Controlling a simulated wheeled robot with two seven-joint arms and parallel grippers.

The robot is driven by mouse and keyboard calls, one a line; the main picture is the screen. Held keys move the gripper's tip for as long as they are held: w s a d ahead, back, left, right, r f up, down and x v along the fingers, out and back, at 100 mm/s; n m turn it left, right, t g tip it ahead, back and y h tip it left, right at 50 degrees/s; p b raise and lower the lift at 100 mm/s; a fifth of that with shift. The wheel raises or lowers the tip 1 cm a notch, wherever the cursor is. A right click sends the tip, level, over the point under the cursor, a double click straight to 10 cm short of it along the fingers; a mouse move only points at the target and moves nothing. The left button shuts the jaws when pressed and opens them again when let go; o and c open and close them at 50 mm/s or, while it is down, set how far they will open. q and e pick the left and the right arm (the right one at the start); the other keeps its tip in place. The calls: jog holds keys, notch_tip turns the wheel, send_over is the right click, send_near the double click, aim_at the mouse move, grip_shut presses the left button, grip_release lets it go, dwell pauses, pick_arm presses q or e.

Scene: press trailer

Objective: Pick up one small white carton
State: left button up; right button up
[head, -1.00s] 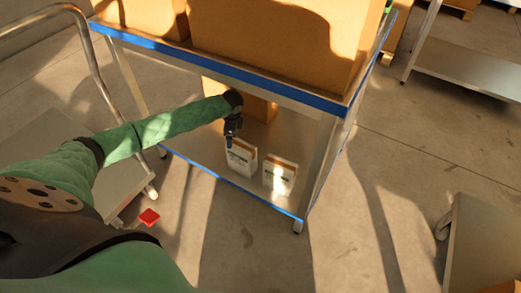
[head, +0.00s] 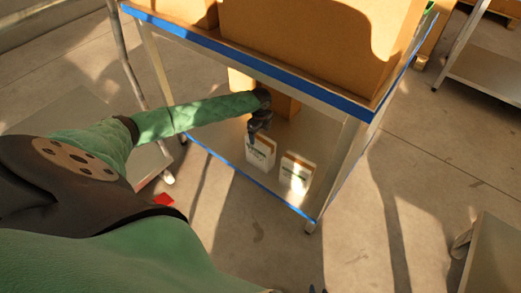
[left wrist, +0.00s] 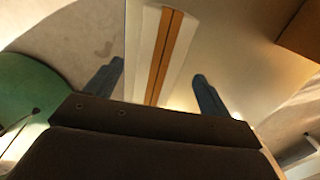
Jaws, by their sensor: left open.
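Two small white cartons with brown tops stand upright side by side on the cart's lower shelf: the left carton (head: 262,154) and the right carton (head: 297,173). My left gripper (head: 252,137) is just above and against the top of the left carton in the head view. In the left wrist view the left gripper (left wrist: 155,88) is open, with the brown-striped carton top (left wrist: 166,45) between its two fingers. Contact cannot be told. Small dark tips at the bottom edge of the head view may be my right gripper (head: 318,289); its jaws are not readable.
The cart's blue-edged upper shelf (head: 255,59) overhangs the lower shelf and carries large brown boxes (head: 300,45). Another brown box (head: 285,105) stands behind the cartons. Another cart's corner (head: 495,255) is at right.

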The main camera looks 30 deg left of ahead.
aim_at(260, 139)
pick_arm(q)
notch_tip(260, 139, down, 5)
jog(key=shift+s+d, duration=0.1)
jog(key=shift+d, duration=0.05)
jog(key=shift+c, duration=0.2)
jog(key=shift+r, duration=0.1)
grip_shut()
